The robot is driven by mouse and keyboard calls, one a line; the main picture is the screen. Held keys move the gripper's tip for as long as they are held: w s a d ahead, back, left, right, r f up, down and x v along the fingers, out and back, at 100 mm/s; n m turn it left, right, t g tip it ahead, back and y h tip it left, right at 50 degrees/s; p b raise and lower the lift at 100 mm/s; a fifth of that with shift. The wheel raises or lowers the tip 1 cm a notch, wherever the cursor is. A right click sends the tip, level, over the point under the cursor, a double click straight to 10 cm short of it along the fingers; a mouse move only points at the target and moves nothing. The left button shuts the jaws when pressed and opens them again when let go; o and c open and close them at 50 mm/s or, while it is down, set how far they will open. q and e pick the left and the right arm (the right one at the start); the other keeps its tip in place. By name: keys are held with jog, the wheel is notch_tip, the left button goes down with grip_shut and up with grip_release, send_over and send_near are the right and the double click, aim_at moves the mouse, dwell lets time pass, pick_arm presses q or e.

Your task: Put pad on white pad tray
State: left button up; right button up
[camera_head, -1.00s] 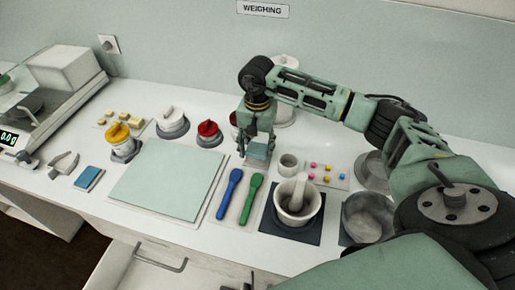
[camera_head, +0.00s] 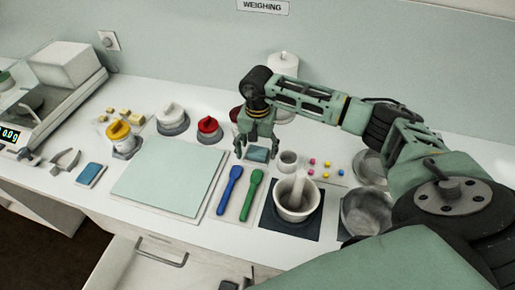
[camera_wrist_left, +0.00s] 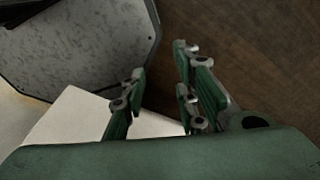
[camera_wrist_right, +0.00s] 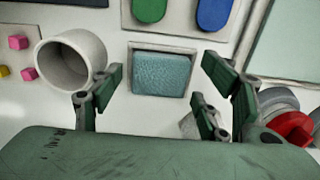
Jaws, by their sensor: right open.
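The blue-teal pad (camera_head: 258,154) lies flat beneath my right gripper (camera_head: 256,142). In the right wrist view the pad (camera_wrist_right: 161,74) rests inside the shallow white pad tray (camera_wrist_right: 133,88), whose rim shows around it. My right gripper's fingers (camera_wrist_right: 155,95) are spread apart and empty, with the pad between and beyond them. In the left wrist view my left gripper (camera_wrist_left: 160,62) is open, with nothing between its fingers. It does not show in the head view.
A white cup (camera_head: 287,162) stands close right of the pad. Blue (camera_head: 230,190) and green (camera_head: 252,194) spoons lie in front. A pale mat (camera_head: 170,180) and another blue block (camera_head: 89,175) lie further left.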

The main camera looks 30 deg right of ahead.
aim_at(257, 151)
jog(key=shift+r, duration=0.1)
jog(key=shift+r+p, duration=0.2)
jog(key=shift+p, duration=0.1)
notch_tip(257, 151, up, 12)
jog(key=b, duration=0.4)
jog(key=shift+f, duration=0.15)
